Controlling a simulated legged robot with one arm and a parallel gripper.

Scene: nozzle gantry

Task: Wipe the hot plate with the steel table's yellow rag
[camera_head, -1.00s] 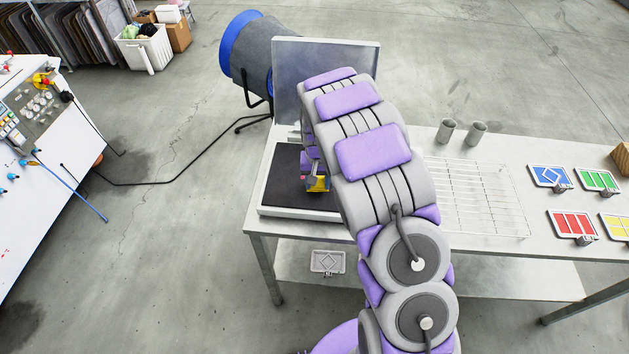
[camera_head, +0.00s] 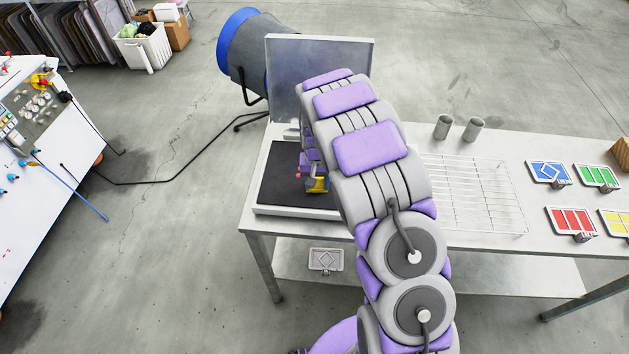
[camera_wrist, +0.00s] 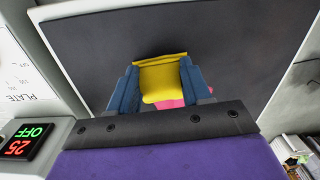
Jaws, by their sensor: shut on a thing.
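The hot plate (camera_head: 283,206) stands on the left part of the steel table (camera_head: 395,234), with a dark flat surface and an upright grey panel behind it. Its dark surface (camera_wrist: 85,45) fills much of the wrist view. My gripper (camera_head: 312,185) is over the plate and shut on the yellow rag (camera_wrist: 162,80). The rag shows between the fingers in the wrist view, and a bit of it (camera_head: 321,184) shows in the head view. A pink patch lies beside it. I cannot tell whether the rag touches the plate. My arm hides the plate's right side.
A display (camera_wrist: 25,141) on the plate's edge reads OFF and 25. A wire rack (camera_head: 475,195), two grey cups (camera_head: 458,127) and several coloured cards (camera_head: 572,221) lie to the right. A blue-rimmed drum (camera_head: 250,60) stands behind. A white panel table (camera_head: 40,190) is at the left.

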